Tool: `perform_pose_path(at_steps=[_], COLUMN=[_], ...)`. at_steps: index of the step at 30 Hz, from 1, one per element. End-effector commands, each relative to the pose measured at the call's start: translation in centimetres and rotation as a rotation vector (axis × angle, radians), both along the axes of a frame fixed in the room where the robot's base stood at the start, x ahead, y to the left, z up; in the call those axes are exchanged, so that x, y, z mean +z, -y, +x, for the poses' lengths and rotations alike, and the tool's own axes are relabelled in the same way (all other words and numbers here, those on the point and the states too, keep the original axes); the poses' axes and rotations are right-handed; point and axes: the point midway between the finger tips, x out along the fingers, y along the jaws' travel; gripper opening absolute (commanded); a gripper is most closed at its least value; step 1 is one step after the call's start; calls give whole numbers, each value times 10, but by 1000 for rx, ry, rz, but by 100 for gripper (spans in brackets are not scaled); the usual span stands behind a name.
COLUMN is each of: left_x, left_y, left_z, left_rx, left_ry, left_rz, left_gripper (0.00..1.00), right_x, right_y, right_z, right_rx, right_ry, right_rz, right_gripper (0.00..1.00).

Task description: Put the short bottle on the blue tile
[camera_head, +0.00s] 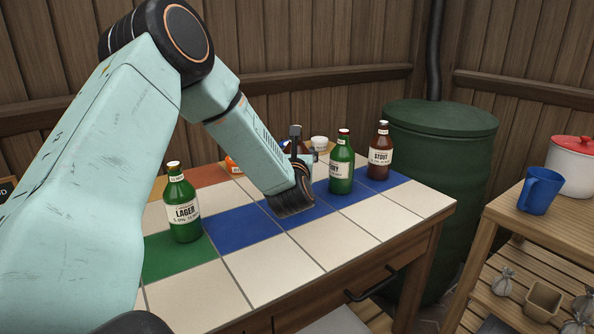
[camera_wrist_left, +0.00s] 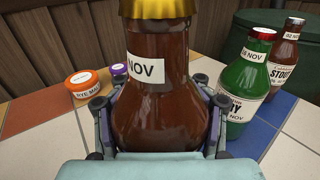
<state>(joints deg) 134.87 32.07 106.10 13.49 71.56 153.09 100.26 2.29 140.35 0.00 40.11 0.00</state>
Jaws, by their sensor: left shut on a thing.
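My left gripper (camera_head: 300,165) reaches over the tiled table, mostly hidden behind its own wrist. In the left wrist view its fingers (camera_wrist_left: 158,112) are shut around a brown bottle (camera_wrist_left: 150,112) with a gold cap and a NOV neck label. In the head view that bottle is mostly hidden behind the gripper. I cannot tell whether its base touches the table. Several blue tiles (camera_head: 242,229) run across the table under and beside my wrist. A green bottle (camera_head: 342,172) and a brown stout bottle (camera_head: 379,161) stand on blue tiles to the right. My right gripper is not in view.
A green lager bottle (camera_head: 183,212) stands at the left, by a green tile (camera_head: 172,258). An orange tub (camera_wrist_left: 88,84) and a purple-lidded jar (camera_wrist_left: 119,69) stand behind the held bottle. Front white tiles (camera_head: 275,268) are clear. A green barrel (camera_head: 440,160) stands beyond the table.

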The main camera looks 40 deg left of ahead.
Motion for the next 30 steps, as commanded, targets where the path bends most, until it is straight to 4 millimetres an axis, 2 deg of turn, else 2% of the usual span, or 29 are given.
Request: perform_pose_path(at_steps=[2, 9, 22, 23, 30], left_x=[-3, -34, -38, -40, -39], left_y=[0, -2, -3, -3, -3], left_z=[1, 3, 4, 3, 3], left_rx=[0, 0, 1, 0, 0], left_ry=[4, 3, 5, 0, 0], left_rz=[3, 4, 2, 0, 0], left_gripper=[0, 0, 0, 45, 65], right_x=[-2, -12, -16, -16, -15], right_y=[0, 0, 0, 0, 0], right_z=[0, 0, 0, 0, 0], right_rx=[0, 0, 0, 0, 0], right_ry=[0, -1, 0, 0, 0], right_rz=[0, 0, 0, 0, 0], right_gripper=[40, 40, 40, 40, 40])
